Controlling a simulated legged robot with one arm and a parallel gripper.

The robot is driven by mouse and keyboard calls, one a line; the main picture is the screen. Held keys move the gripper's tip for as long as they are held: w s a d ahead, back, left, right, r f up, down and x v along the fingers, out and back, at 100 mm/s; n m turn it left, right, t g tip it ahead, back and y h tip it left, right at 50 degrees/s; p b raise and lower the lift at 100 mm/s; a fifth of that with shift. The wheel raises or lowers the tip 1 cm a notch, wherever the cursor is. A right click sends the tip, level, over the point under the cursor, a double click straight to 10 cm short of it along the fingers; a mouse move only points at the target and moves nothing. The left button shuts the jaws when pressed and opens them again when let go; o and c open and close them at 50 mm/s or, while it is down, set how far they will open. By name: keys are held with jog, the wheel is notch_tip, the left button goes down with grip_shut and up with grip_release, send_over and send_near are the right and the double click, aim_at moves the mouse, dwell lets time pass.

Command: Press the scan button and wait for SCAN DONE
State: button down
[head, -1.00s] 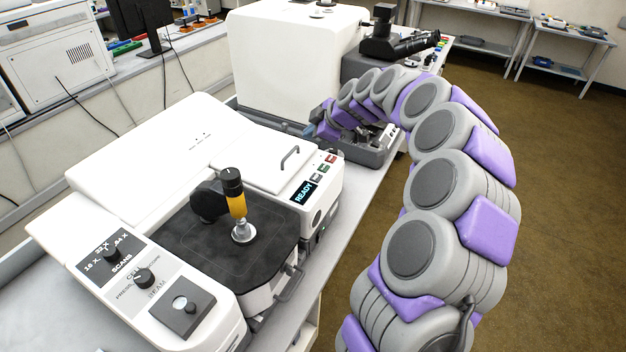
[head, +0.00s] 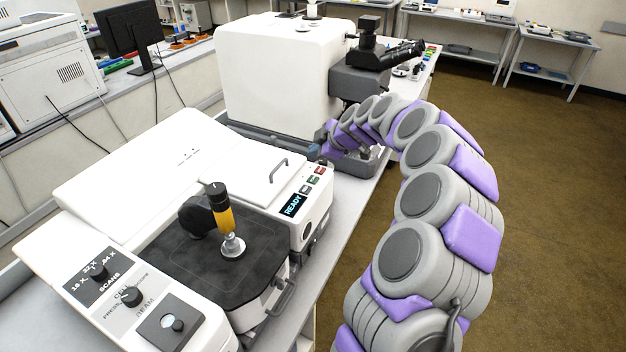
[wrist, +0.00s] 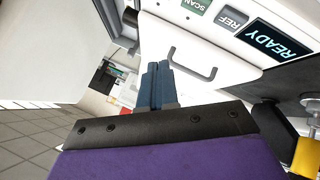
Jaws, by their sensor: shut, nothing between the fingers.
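The scan button (wrist: 196,5) is green, marked SCAN, and cut by the top edge of the wrist view. In the head view it is the small green button (head: 313,180) on the instrument's front panel. The display (wrist: 277,42) beside the buttons reads READY; it also shows in the head view (head: 292,205). My gripper (wrist: 157,68) is shut and empty, with its blue fingers together. In the head view my gripper (head: 318,150) is behind the button panel, apart from the buttons.
A grey REF button (wrist: 232,18) lies between SCAN and the display. A red button (head: 320,170) is on SCAN's other side. A lid handle (head: 279,169), a yellow-and-black press knob (head: 222,215) and a large white instrument (head: 275,75) stand close by. Open floor lies to the right.

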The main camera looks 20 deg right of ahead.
aim_at(315, 181)
jog(key=f+b, duration=0.1)
jog(key=f, duration=0.3)
jog(key=a+f+b, duration=0.1)
jog(key=f, duration=0.1)
jog(key=shift+f+b, duration=0.3)
jog(key=shift+b, duration=0.05)
jog(key=shift+d+f, duration=0.1)
jog(key=shift+f, duration=0.2)
jog(key=shift+d, duration=0.5)
jog(key=shift+a, duration=0.45)
jog(key=shift+d, duration=0.3)
jog(key=shift+a, duration=0.15)
jog(key=shift+f+b, duration=0.35)
jog(key=shift+b, duration=0.5)
